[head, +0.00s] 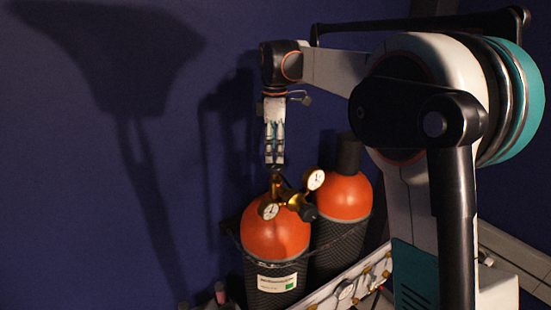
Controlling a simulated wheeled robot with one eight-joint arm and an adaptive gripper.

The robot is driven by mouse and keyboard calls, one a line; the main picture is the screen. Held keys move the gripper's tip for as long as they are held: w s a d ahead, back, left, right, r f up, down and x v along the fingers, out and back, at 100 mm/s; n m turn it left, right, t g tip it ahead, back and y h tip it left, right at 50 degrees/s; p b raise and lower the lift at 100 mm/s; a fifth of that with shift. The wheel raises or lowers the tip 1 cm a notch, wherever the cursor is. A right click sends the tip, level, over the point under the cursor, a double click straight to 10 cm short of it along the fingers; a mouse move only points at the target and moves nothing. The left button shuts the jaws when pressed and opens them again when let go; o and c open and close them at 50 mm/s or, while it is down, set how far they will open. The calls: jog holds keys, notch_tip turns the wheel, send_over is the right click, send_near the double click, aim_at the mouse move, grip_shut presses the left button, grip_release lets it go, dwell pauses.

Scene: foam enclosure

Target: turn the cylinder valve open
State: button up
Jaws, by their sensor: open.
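The near gas cylinder (277,242) has an orange top, a dark mesh-covered body and a white and green label. On top of it is a brass regulator with two round gauges, one at left (270,211) and one at right (315,180). The cylinder valve (278,184) is at the top of the neck, small and dark, partly hidden by the gauges and my gripper. My gripper (274,161) points down just above the valve. Its fingers are open; whether they touch or straddle the valve cannot be told from here.
A second orange-topped cylinder (345,196) with a dark cap stands behind at right. A strap (340,240) runs around the cylinders. A pale panel with brass fittings (347,290) is at lower right. A dark blue wall fills the left, with open room before it.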

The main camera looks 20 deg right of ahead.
aim_at(276, 165)
notch_tip(276, 165, up, 8)
dwell(0.5)
jog(key=s+f+m+t, duration=0.35)
jog(key=s+m, duration=0.35)
jog(key=s, duration=1.1)
jog(key=s+f+m+t, duration=0.4)
jog(key=s+f+m, duration=0.3)
jog(key=s+f, duration=0.8)
notch_tip(276, 165, down, 26)
jog(key=b, duration=2.7)
jog(key=shift+s+d+f+b, duration=0.15)
jog(key=shift+s+d+b, duration=0.1)
jog(key=shift+s+b, duration=0.1)
